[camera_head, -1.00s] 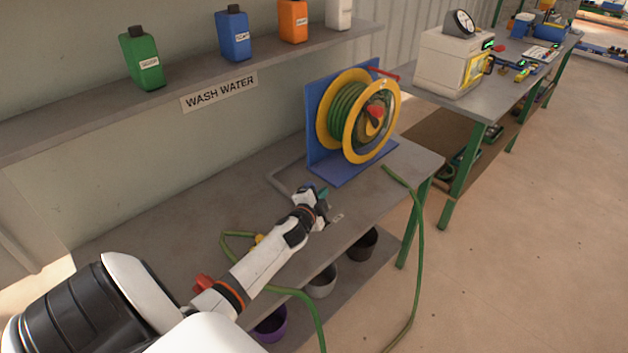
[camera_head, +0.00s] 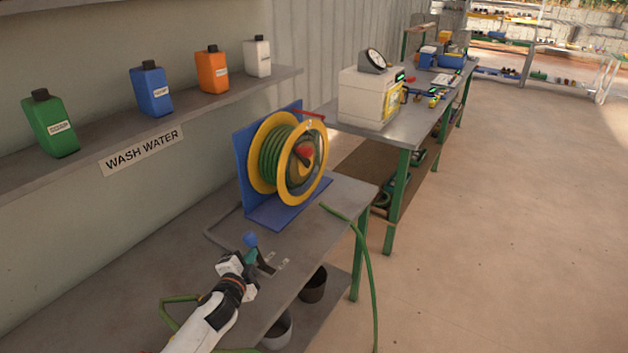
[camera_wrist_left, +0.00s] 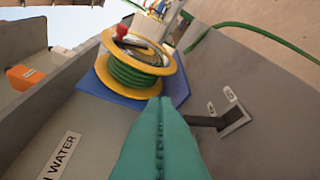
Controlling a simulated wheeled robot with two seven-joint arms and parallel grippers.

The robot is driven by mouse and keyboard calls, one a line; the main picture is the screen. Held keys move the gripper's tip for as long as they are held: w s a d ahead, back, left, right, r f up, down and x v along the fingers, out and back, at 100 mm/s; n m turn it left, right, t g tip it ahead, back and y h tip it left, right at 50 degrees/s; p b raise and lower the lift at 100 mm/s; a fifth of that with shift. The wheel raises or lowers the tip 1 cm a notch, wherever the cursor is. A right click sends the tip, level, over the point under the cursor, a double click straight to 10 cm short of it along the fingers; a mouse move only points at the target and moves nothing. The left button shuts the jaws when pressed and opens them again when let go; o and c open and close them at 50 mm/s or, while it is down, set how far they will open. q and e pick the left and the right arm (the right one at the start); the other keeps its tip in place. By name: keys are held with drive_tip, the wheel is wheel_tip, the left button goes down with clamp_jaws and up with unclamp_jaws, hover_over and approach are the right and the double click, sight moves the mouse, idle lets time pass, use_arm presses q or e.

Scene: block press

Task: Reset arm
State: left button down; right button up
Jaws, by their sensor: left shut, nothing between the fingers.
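My left gripper (camera_head: 251,256) is over the near bench, its teal fingers closed together with nothing between them. The teal fingers also fill the lower middle of the left wrist view (camera_wrist_left: 160,135). Just beyond the fingertips in the head view is a blue ball-shaped knob (camera_head: 250,239). A dark lever on a metal bracket (camera_head: 276,265) sits close to the right of the fingers; the bracket also shows in the wrist view (camera_wrist_left: 234,114). I cannot tell whether the fingers touch the knob or lever. My right gripper is not in view.
A yellow hose reel with green hose (camera_head: 285,160) stands on a blue stand beyond the gripper. Green hose (camera_head: 367,270) hangs off the bench's right edge. A shelf (camera_head: 185,116) with several bottles runs along the wall. Pots (camera_head: 313,287) stand below. Floor at right is clear.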

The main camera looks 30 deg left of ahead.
use_arm(q)
drive_tip(key=s+d+f+n+g+h, duration=0.2)
drive_tip(key=s+d+n+g+h, duration=0.65)
drive_tip(key=s+d, duration=1.65)
drive_tip(key=s+a+f+m+g+y+b, duration=0.1)
drive_tip(key=s+f+g+y, duration=0.1)
drive_tip(key=f, duration=1.4)
drive_tip(key=s+a+f+m+g+y+b, duration=0.1)
drive_tip(key=s+f+g+y+b, duration=0.15)
drive_tip(key=f, duration=1.35)
drive_tip(key=s+a+f+g+b, duration=0.1)
drive_tip(key=s+a+f, duration=0.2)
drive_tip(key=s+f, duration=1.1)
drive_tip(key=shift+s+f+h, duration=0.25)
drive_tip(key=shift+f+h, duration=0.15)
drive_tip(key=shift+f, duration=0.25)
drive_tip(key=shift+s+a, duration=0.15)
